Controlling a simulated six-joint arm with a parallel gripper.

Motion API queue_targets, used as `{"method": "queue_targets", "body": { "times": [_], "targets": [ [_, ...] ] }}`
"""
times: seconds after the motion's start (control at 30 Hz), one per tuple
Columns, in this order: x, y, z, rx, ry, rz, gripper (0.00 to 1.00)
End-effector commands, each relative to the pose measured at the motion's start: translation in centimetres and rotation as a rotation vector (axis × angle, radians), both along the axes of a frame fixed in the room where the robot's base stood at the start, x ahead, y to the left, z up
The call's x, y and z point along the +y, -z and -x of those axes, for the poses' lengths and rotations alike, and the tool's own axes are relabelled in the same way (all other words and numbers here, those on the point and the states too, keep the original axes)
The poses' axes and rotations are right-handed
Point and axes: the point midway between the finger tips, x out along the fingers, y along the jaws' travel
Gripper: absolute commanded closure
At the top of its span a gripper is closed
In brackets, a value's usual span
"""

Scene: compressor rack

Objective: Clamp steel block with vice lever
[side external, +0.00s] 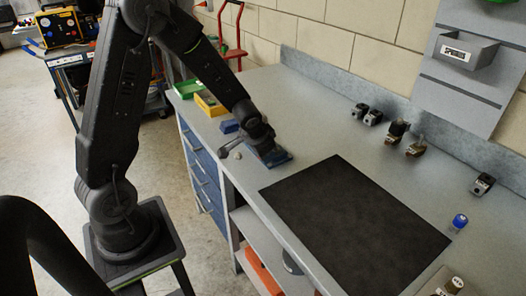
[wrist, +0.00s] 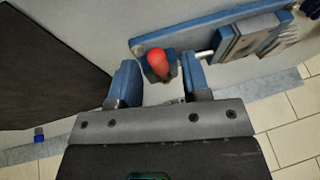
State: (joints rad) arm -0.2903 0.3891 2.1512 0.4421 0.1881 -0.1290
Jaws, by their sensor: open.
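The blue vice (side external: 275,157) sits on the bench below my wrist in the side view. In the wrist view the vice (wrist: 225,38) runs across the upper right, with a blue-grey jaw section at its right. A red knob (wrist: 157,62), apparently the vice lever's end, shows between my fingers. My gripper (wrist: 158,72) is open, one blue finger on each side of the knob, with visible gaps in this view. I cannot tell how deep the fingers reach. In the side view my gripper (side external: 264,145) is largely hidden at the vice. I cannot clearly make out the steel block.
A black mat (side external: 355,225) lies right of the vice. Several small dark fittings (side external: 397,132) stand along the wall. A yellow bin (side external: 210,104) and a green bin (side external: 189,89) sit at the bench's far left.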

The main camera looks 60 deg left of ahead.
Motion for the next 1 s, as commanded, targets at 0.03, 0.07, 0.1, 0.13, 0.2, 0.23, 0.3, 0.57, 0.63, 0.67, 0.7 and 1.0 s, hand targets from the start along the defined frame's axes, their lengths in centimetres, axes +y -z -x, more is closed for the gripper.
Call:
{"method": "queue_targets", "body": {
  "times": [0.03, 0.07, 0.1, 0.13, 0.2, 0.23, 0.3, 0.57, 0.63, 0.67, 0.7, 1.0],
  "targets": [
    [0.0, 0.0, 0.0, 0.000, 0.000, 0.000, 0.57],
    [0.0, 0.0, 0.0, 0.000, 0.000, 0.000, 0.57],
    [0.0, -0.1, 0.1, 0.000, 0.000, 0.000, 0.57],
    [-0.1, -0.2, 0.1, 0.000, 0.000, 0.000, 0.57],
    [-0.1, -0.7, 0.3, -0.001, 0.000, -0.001, 0.57],
    [-0.2, -1.1, 0.4, -0.002, -0.001, -0.002, 0.57],
    [-0.4, -2.0, 0.7, -0.004, -0.001, -0.002, 0.57],
    [-1.4, -6.8, 2.7, -0.006, 0.000, -0.002, 0.57],
    [-1.7, -8.0, 3.3, -0.006, 0.002, -0.002, 0.57],
    [-1.8, -8.5, 3.4, -0.006, 0.001, -0.001, 0.57],
    [-2.0, -9.2, 3.7, -0.006, 0.001, -0.001, 0.57],
    [-2.7, -12.3, 5.1, -0.001, 0.000, 0.000, 0.57]
  ]
}}
